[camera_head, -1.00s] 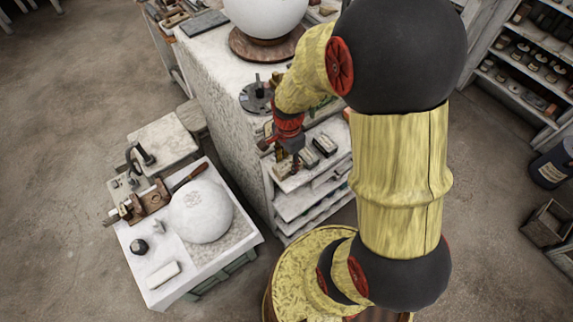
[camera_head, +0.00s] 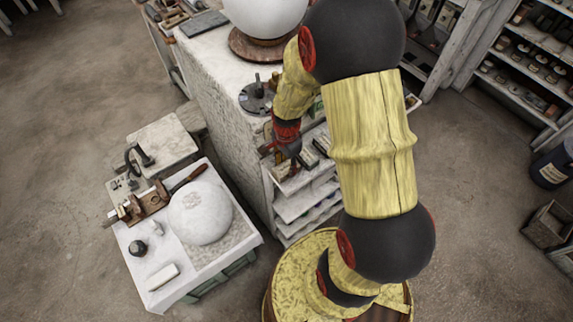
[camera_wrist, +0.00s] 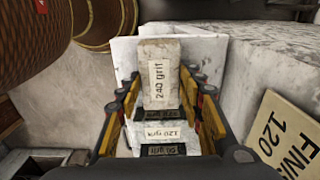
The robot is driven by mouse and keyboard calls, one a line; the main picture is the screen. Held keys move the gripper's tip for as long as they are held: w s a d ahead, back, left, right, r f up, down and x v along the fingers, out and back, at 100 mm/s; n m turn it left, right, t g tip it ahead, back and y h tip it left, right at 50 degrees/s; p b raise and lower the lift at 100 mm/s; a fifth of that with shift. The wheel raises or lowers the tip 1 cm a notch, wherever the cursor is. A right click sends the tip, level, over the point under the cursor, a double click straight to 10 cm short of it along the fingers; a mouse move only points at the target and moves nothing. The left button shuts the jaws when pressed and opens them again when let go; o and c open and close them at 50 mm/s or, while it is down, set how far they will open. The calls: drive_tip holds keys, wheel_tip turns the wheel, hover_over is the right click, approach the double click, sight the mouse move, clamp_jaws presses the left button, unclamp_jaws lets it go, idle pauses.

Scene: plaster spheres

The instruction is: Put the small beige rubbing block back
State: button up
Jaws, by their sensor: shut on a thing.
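The beige rubbing block labelled "240 grit" (camera_wrist: 160,72) is between the fingers of my gripper (camera_wrist: 163,105), which is shut on it. In the head view my gripper (camera_head: 285,158) is at the top shelf of the open shelf unit (camera_head: 300,205), and the held block is largely hidden. Whether the block touches the shelf, I cannot tell.
A card reading "FINISH 120" (camera_wrist: 280,135) lies at the right in the wrist view. Left of the shelves stands a low table with a plaster sphere (camera_head: 200,212) and a white bar (camera_head: 162,276). A larger sphere (camera_head: 265,15) sits on the plinth above.

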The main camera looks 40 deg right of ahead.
drive_tip(key=o, duration=1.3)
drive_tip(key=shift+o, duration=0.2)
wheel_tip(320, 180, up, 12)
drive_tip(key=p, duration=0.2)
wheel_tip(320, 180, up, 12)
drive_tip(key=n+t, duration=0.3)
drive_tip(key=n, duration=0.4)
hover_over(286, 167)
drive_tip(key=s+a, duration=0.3)
drive_tip(key=a, duration=0.3)
drive_tip(key=s+a+r+n+t, duration=0.2)
drive_tip(key=s+a+r+n, duration=0.3)
drive_tip(key=s+r+n, duration=0.4)
drive_tip(key=shift+s+a+r+n+t, duration=0.2)
drive_tip(key=shift+a+r+n+t, duration=0.15)
drive_tip(key=shift+r+n, duration=0.35)
drive_tip(key=shift+f+b, duration=0.15)
drive_tip(key=shift+b, duration=0.15)
